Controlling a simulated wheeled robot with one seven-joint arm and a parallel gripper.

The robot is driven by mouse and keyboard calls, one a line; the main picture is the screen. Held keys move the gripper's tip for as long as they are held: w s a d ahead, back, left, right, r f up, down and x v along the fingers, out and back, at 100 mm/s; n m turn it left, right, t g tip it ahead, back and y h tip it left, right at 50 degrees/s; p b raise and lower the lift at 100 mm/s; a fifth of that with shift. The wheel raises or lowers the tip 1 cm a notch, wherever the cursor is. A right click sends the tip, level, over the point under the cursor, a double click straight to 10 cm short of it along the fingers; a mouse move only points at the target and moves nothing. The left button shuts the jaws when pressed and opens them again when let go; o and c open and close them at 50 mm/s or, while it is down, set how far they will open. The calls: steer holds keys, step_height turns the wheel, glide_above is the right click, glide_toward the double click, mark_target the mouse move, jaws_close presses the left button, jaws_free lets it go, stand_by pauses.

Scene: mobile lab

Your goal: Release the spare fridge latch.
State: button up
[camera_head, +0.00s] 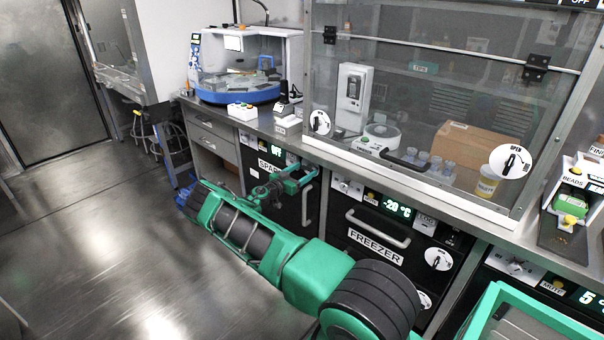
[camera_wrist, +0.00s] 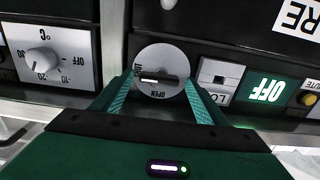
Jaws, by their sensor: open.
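The spare fridge (camera_head: 262,170) is the dark unit under the bench, left of the freezer, with a partly covered SPARE label. Its round latch dial (camera_wrist: 160,90) sits in the middle of the wrist view, with a bar handle lying roughly level across it. The word OPEN shows at the dial's lower edge in that view; another word at its left is hard to read. My gripper (camera_wrist: 160,80) is open, with one teal finger on each side of the dial. Contact with the handle cannot be told. In the head view my gripper (camera_head: 292,184) is at the fridge front and hides the latch.
Beside the dial are a lock panel (camera_wrist: 217,80), a green OFF display (camera_wrist: 265,88) and a temperature knob (camera_wrist: 42,62). The freezer (camera_head: 375,222) with its bar handle stands right of the spare fridge. The floor (camera_head: 110,240) at left is clear.

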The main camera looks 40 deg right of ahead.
steer(key=shift+d, duration=0.1)
steer(key=c, duration=1.1)
steer(key=shift+o, duration=0.2)
steer(key=shift+w, duration=0.1)
steer(key=shift+n, duration=0.3)
steer(key=n, duration=0.4)
steer(key=shift+w+r, duration=0.1)
steer(key=shift+w, duration=0.05)
steer(key=n, duration=0.4)
steer(key=shift+w+n, duration=0.2)
steer(key=shift+n, duration=0.1)
steer(key=n, duration=0.3)
steer(key=shift+w+n, duration=0.15)
steer(key=shift+n, duration=0.15)
steer(key=n, duration=0.5)
steer(key=shift+w+a, duration=0.1)
steer(key=shift+a, duration=0.15)
steer(key=shift+f, duration=0.2)
